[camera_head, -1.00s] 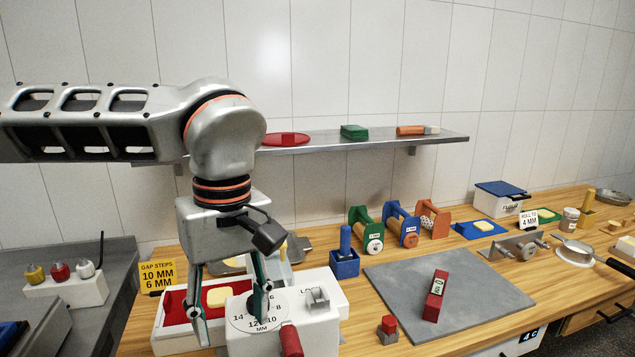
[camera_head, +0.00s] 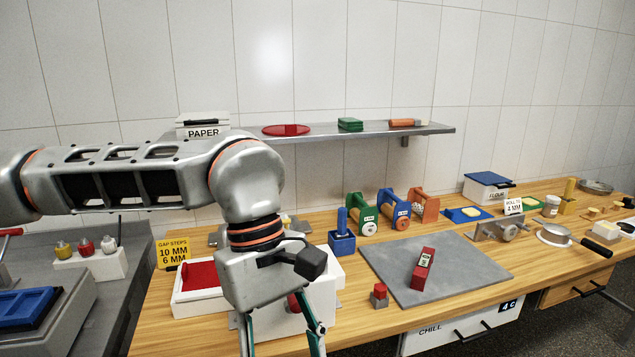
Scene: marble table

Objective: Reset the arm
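My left arm (camera_head: 120,185) reaches in from the left across the picture, with its wrist bent down. My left gripper (camera_head: 283,343) hangs at the lower middle, its teal-edged fingers spread apart. The fingertips run to the bottom edge, and I see nothing held between them. It is in front of the white dial machine (camera_head: 322,290), whose dial face is hidden. A red-lined white tray (camera_head: 203,276) is just left of the gripper body. My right gripper is not in view.
A grey slab (camera_head: 390,280) with a red block (camera_head: 422,268) lies to the right. A blue holder (camera_head: 342,240) and several coloured rollers (camera_head: 395,213) stand behind it. A metal shelf (camera_head: 345,137) runs along the wall.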

